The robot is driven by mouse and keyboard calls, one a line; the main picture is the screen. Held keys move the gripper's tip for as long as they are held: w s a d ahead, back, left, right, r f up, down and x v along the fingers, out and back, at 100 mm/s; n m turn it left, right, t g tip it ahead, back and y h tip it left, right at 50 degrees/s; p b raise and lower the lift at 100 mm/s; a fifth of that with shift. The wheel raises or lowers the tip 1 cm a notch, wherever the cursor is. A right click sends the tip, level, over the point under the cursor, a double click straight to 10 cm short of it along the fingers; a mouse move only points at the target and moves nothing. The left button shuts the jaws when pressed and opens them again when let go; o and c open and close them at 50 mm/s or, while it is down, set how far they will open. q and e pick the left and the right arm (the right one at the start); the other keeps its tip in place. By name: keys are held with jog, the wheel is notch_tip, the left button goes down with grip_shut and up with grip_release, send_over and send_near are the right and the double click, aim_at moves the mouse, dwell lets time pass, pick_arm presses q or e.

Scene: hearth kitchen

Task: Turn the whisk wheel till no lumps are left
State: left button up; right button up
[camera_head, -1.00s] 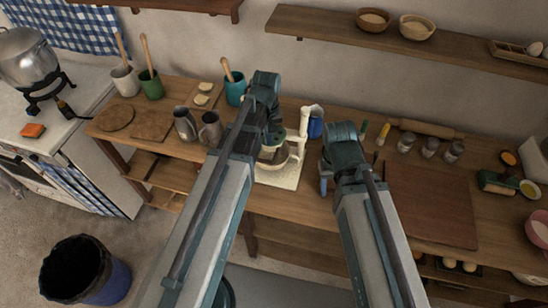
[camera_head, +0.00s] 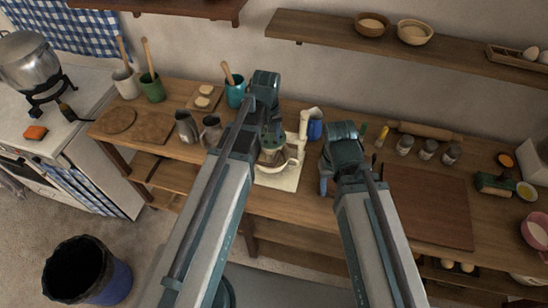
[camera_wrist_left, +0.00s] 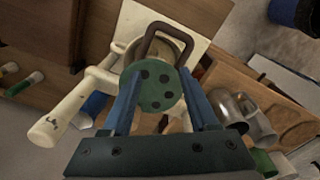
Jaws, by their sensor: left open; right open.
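The whisk stand (camera_head: 303,128) is cream-white and stands on the counter, with a pale bowl (camera_head: 292,163) on its base. In the left wrist view the whisk wheel (camera_wrist_left: 157,88) is a green disc with several dark holes. A dark brown loop (camera_wrist_left: 163,32) shows just beyond it. My left gripper (camera_head: 272,138) is open over the bowl, beside the stand. In the left wrist view its blue fingers (camera_wrist_left: 160,78) lie on either side of the wheel; I cannot tell if they touch it. The batter is mostly hidden. My right gripper (camera_head: 326,183) is open and empty, right of the stand.
A blue cup (camera_head: 315,130) stands close behind the stand. Metal jugs (camera_head: 187,127) are to its left. A large cutting board (camera_head: 430,205) lies right, with jars (camera_head: 428,149) and a rolling pin (camera_head: 425,130) behind. A shelf (camera_head: 450,57) hangs above.

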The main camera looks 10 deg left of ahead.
pick_arm(q)
notch_tip(320, 180, up, 6)
jog(key=p, duration=0.5)
dwell(0.4)
jog(key=s+d+f+m+y+b, duration=0.1)
jog(key=s+d+f+m+b, duration=0.8)
jog(key=s+f+b, duration=0.4)
jog(key=shift+s+d, duration=0.55)
jog(key=shift+d, duration=0.05)
